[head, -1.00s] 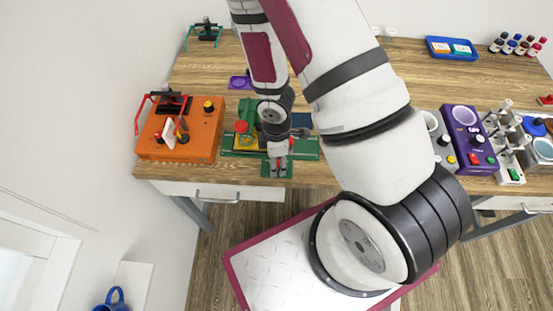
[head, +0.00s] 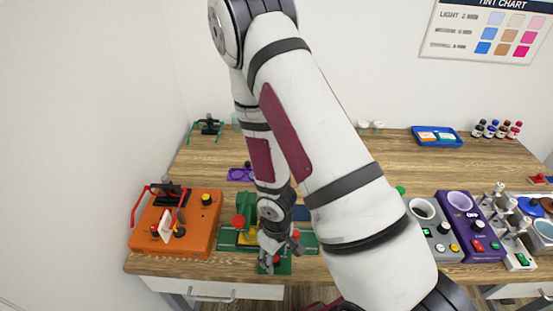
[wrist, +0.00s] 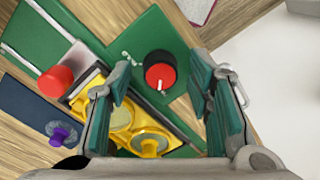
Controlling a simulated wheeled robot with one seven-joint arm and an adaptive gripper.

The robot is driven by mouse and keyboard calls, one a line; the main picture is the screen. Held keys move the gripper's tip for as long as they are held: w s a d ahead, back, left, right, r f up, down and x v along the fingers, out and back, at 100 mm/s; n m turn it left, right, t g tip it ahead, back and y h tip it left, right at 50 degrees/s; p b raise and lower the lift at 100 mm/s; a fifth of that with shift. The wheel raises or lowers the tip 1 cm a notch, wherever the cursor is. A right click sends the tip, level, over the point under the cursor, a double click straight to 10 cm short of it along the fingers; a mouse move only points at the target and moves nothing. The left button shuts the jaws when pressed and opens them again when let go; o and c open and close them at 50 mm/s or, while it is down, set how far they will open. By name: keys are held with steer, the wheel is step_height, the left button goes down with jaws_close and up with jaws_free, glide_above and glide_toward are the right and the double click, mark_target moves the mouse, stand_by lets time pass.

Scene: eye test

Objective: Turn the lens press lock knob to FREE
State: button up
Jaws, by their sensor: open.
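The lens press (head: 307,243) is a green base with a yellow part, at the front edge of the table in the head view. Its lock knob (wrist: 160,68) is red on a black ring with a white pointer mark, aimed toward the bottom of the wrist view. Small white lettering beside it is too small to read. My gripper (wrist: 160,76) is open, one finger on each side of the knob in that view, with visible gaps. I cannot tell whether the fingertips reach the knob's height. In the head view my gripper (head: 269,262) is over the press's front tab.
Another red knob (wrist: 56,80) and a yellow slide with round lenses (wrist: 150,141) are close to my fingers. An orange device (head: 190,236) stands left of the press. Grey and purple devices (head: 458,203) stand to the right. A blue tray (head: 437,137) is at the back.

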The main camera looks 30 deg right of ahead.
steer(key=m, duration=0.7)
steer(key=shift+r+m, duration=0.25)
steer(key=shift+m, duration=0.25)
steer(key=w+d+r+n+t+h+b, duration=0.1)
steer(key=w+r+t+b, duration=0.1)
steer(key=r, duration=1.3)
steer(key=w+d+r+n+t+h+b, duration=0.1)
steer(key=w+r+b, duration=0.1)
steer(key=r, duration=1.4)
steer(key=shift+d+t+b, duration=0.3)
steer(key=shift+t+b, duration=0.1)
steer(key=shift+b, duration=0.1)
step_height(320, 180, up, 6)
steer(key=n+t+y+b, duration=0.2)
glide_above(277, 258)
steer(key=shift+w+a+f, duration=0.1)
steer(key=shift+w+a, duration=0.25)
